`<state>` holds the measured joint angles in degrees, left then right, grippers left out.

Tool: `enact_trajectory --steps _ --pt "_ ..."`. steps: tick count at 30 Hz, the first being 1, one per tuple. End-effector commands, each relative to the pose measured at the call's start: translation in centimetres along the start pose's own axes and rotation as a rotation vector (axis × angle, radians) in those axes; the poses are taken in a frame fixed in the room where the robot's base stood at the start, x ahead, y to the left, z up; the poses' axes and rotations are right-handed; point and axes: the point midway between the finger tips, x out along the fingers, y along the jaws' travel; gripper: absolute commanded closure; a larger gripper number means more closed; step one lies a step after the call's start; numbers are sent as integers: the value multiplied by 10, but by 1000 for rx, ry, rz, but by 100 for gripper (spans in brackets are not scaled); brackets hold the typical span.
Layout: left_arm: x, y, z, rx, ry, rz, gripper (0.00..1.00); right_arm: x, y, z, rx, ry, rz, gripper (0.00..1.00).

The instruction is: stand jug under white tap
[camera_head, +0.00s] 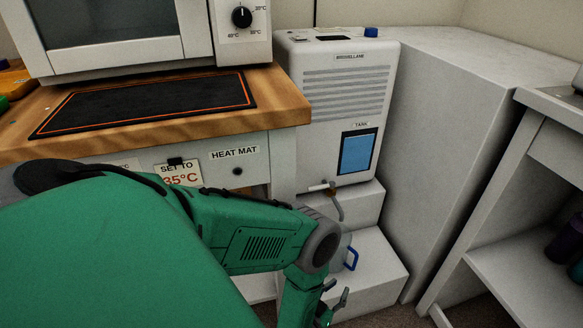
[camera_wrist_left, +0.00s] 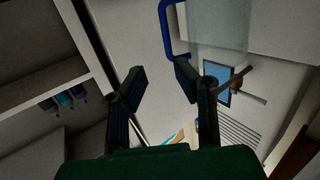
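The clear jug with a blue handle (camera_head: 352,259) stands on a low white step, below the tap and partly hidden behind my left arm. In the left wrist view the jug (camera_wrist_left: 220,38) shows at the top, its handle (camera_wrist_left: 164,28) beyond the fingertips. The white tap (camera_head: 322,186) with a brown fitting sticks out from the front of the white tank unit (camera_head: 347,85). My left gripper (camera_head: 334,306) is low, in front of the step. In the wrist view its fingers (camera_wrist_left: 158,80) are spread with nothing between them. My right gripper is in neither view.
The low white step (camera_head: 375,282) has free room right of the jug. A wooden bench (camera_head: 285,98) with a black heat mat (camera_head: 150,102) is at left. A tall white block (camera_head: 440,130) and a shelf unit (camera_head: 530,290) bound the space at right.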

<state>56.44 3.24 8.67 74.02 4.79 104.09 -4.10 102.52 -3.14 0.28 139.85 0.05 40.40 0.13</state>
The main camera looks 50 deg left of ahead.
Motion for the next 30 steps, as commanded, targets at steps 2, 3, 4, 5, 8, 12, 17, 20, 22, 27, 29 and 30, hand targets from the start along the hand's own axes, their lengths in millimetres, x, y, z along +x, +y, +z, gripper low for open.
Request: enact_trajectory --steps 2,3,4,5,8,12,17,20,22,27,29,30 --pt "3 15 -2 -6 -116 41 74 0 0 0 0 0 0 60" --pt "2 22 -2 -6 -200 66 74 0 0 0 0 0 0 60" --pt "-2 27 -2 -4 -272 86 74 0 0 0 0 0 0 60" --pt "-8 31 -3 0 -349 107 74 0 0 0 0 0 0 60" --pt "-41 38 -11 30 -621 168 74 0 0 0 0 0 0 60" --pt "-112 24 -40 98 -979 212 74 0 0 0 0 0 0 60" --pt "-190 -4 -82 169 -1279 209 74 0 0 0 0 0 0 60" --pt "-221 -17 -100 194 -1384 199 74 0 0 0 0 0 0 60" --pt "-232 -21 -107 202 -1422 194 74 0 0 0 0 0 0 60" --pt "-237 -23 -109 205 -1439 192 74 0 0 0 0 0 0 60" --pt "-237 -23 -109 205 -1439 192 74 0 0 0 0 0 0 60" --pt "-237 -23 -109 205 -1438 192 74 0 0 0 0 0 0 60"
